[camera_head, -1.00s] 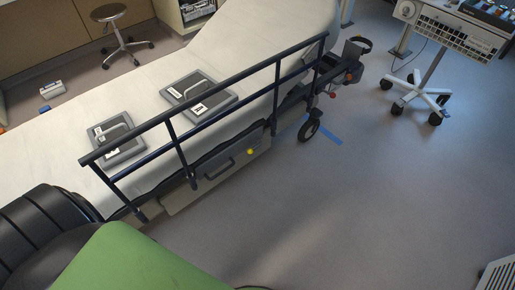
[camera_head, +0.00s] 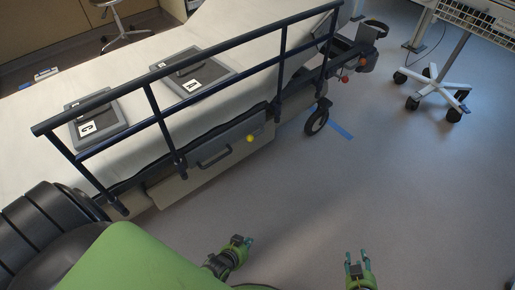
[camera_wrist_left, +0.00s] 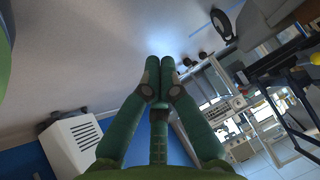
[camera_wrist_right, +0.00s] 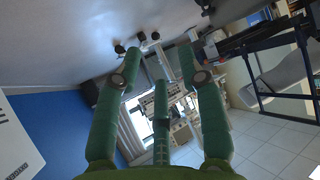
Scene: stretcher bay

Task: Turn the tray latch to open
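A small yellow latch knob (camera_head: 250,139) sits on the grey front of the tray (camera_head: 228,146) under the stretcher's rail. A dark pull handle (camera_head: 214,155) is on the same front, left of the knob. The way the latch is turned is too small to tell. A yellow spot, likely the knob, shows at the right edge of the left wrist view (camera_wrist_left: 316,58). My left gripper (camera_head: 241,240) is over the floor, in front of and below the tray, apart from it; its fingers are together with nothing visible between them. My right gripper (camera_head: 358,258) is open and empty, further right.
The dark side rail (camera_head: 215,63) runs above the tray front. Two grey lettered cases (camera_head: 97,121) (camera_head: 194,76) lie on the stretcher mattress. A stretcher wheel (camera_head: 317,118) and a wheeled stand (camera_head: 435,85) are to the right. The floor before the tray is clear.

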